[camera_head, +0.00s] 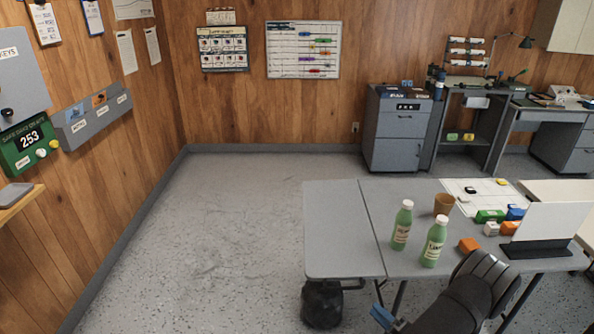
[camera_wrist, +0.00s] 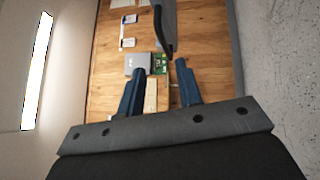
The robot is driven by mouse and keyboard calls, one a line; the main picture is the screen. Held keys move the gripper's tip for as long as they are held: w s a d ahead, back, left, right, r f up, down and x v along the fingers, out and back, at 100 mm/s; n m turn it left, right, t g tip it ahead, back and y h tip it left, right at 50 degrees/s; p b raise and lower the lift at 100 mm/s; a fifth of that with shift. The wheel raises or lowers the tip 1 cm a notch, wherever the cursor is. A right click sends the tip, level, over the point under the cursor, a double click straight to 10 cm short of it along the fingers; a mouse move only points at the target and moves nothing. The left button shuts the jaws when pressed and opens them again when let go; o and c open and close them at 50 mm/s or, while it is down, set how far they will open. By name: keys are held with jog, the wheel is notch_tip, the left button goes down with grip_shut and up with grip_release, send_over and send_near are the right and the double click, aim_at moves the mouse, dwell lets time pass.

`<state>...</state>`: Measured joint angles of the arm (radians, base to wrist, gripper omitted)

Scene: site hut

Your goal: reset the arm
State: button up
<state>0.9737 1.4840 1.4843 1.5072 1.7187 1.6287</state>
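My arm enters the head view at the bottom right. My gripper (camera_head: 384,316) shows there as blue fingers low in front of the table's near edge, pointing left. In the wrist view my gripper (camera_wrist: 159,75) has its two blue fingers spread apart with nothing held between them. The wrist view looks toward the wood-panelled wall, with the grey key box (camera_wrist: 137,63) and the green sign (camera_wrist: 160,63) far beyond the fingers.
Two green bottles (camera_head: 401,226) (camera_head: 434,242) stand on the grey table (camera_head: 335,225) beside my arm. The table's left part is bare; floor left is clear.

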aim_at(352, 288)
jog(key=w+a+m+h, duration=0.1)
jog(key=w+a, duration=0.1)
jog(key=w+a+m+t+h, duration=0.1)
jog(key=a+m+h, duration=0.1)
jog(key=w+a+r+m+t+h, duration=0.1)
jog(key=w+a+m, duration=0.1)
jog(key=shift+w+a+r+h, duration=0.1)
jog(key=shift+w+h, duration=0.25)
jog(key=shift+h, duration=0.05)
jog(key=shift+w+a+m+t+h, duration=0.25)
jog(key=shift+w+m+t+h, duration=0.15)
jog(key=shift+m+h, duration=0.45)
jog(key=shift+w+m+h, duration=0.25)
jog(key=shift+m+h, duration=0.3)
jog(key=shift+h, duration=0.3)
